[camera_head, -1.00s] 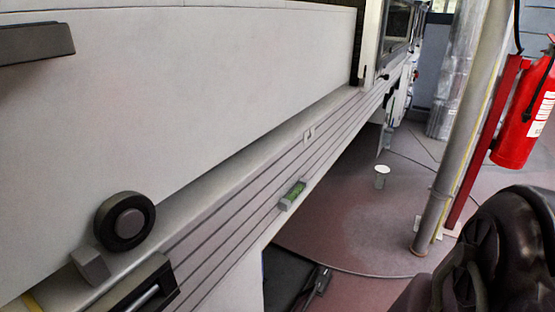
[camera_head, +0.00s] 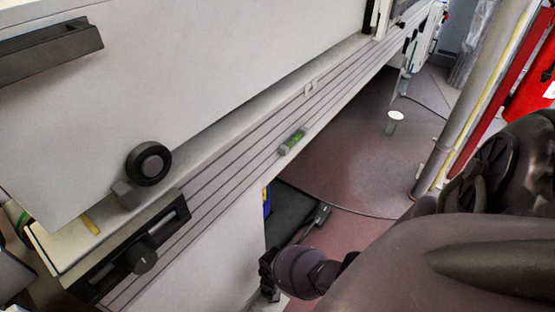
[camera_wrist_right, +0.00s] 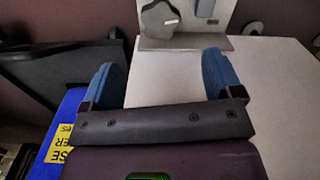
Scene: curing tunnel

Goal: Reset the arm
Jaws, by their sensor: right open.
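My right gripper (camera_wrist_right: 160,70) shows in the right wrist view with its two blue fingers spread wide and nothing between them. In the head view my right arm (camera_head: 440,260) comes in from the right and reaches to the lower middle, beside the machine's white lower side. Its dark end (camera_head: 268,275) is small there, and its fingers cannot be made out. My left arm and gripper are not in view.
The white machine (camera_head: 220,60) fills the left, with a dark handle (camera_head: 50,45), a round black knob (camera_head: 148,164) and a green level vial (camera_head: 293,141) on its ledge. A post (camera_head: 470,110) and red equipment (camera_head: 535,85) stand right.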

